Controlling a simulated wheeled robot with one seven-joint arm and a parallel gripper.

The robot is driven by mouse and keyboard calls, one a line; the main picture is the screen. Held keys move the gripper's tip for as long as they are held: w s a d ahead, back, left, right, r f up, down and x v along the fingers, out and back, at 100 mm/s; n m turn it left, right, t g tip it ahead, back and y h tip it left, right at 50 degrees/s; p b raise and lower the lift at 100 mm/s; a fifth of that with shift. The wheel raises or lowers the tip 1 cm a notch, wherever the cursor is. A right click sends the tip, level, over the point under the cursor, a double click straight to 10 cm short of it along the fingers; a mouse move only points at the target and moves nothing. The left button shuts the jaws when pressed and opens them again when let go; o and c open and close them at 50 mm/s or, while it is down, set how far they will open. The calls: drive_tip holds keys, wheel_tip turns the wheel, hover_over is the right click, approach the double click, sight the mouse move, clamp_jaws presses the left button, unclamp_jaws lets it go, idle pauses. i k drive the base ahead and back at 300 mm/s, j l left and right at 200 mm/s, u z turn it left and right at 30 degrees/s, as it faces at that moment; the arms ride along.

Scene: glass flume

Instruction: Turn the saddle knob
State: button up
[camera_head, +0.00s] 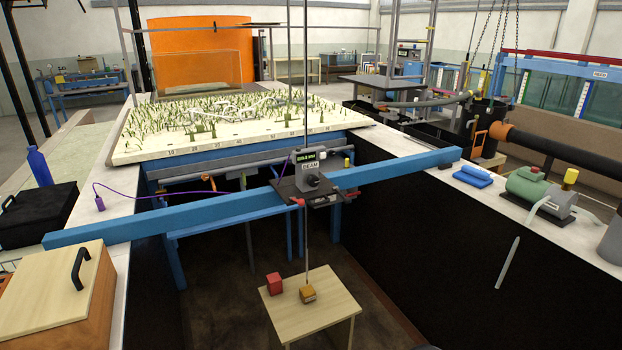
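A dark instrument saddle (290,192) sits on the long blue beam (385,168), a little right of the beam's middle. A grey box labelled BEAM (308,160) with a small display stands on it. A dark round knob (312,181) shows on the saddle's near face, below the box. A small red part (298,202) sits at the saddle's lower front edge. A thin vertical rod (306,245) runs down below the saddle. My gripper is not in this view, and nothing visible touches the knob.
A wooden table (325,312) below the saddle bears a red block (274,283) and an orange block (308,294) at the rod's foot. A wooden box (50,290), black case (40,215) and blue bottle (38,165) stand left. A green pump (530,190) is right.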

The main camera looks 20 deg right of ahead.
sight(313, 180)
drive_tip(key=i+l+u, duration=0.55)
drive_tip(key=i+l, duration=0.3)
